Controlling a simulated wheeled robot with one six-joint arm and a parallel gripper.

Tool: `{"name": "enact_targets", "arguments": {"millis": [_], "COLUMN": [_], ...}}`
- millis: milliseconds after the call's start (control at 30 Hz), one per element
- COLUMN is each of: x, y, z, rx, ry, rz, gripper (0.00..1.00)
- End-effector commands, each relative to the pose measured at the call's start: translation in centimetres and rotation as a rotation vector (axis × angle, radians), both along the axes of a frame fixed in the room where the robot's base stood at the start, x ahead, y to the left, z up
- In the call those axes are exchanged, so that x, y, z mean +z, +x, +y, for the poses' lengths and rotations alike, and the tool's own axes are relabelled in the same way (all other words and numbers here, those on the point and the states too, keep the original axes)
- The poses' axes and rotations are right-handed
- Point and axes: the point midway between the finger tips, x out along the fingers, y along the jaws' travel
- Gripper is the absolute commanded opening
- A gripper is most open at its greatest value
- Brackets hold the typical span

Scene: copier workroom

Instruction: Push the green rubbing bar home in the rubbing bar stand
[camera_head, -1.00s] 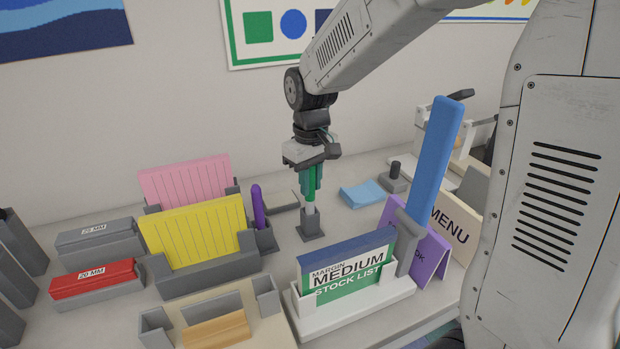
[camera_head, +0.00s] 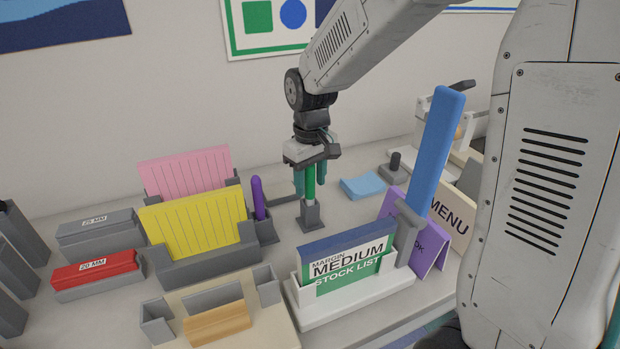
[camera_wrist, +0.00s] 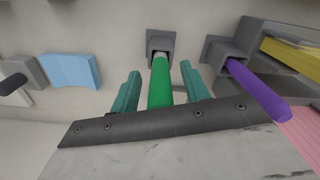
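The green rubbing bar (camera_head: 310,182) stands upright in the small grey rubbing bar stand (camera_head: 309,216). In the wrist view, the bar (camera_wrist: 160,88) has a pale lower end that goes into the stand's square socket (camera_wrist: 160,42). How deep it sits cannot be told. My gripper (camera_head: 310,186) is above the stand, with its teal fingers on both sides of the bar. The wrist view shows gaps between the bar and both fingers, so my gripper (camera_wrist: 159,90) is open around it. The bar's top is hidden by my gripper.
A purple bar (camera_head: 258,198) stands in a grey holder close to the left. Yellow (camera_head: 195,230) and pink (camera_head: 185,172) racked boards are beyond it. A stock list holder (camera_head: 345,285) and a tall blue bar (camera_head: 436,150) stand front right. A blue pad (camera_head: 362,187) lies right.

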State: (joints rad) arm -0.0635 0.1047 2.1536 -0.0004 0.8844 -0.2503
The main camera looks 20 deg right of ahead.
Motion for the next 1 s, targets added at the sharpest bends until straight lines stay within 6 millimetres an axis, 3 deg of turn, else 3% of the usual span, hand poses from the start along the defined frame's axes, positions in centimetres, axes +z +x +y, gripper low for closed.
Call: {"name": "enact_targets", "arguments": {"millis": [233,500,700,1000], "x": [0.7,5.2,7.4,7.8], "y": [0.1,0.1,0.0,0.0], "z": [0.0,0.0,0.0,0.0], "rx": [0.000,0.000,0.000,0.000], "ry": [0.000,0.000,0.001,0.000], "rz": [-0.002,-0.004,-0.002,0.000], "gripper": [0.46,0.46,0.46,0.46]}}
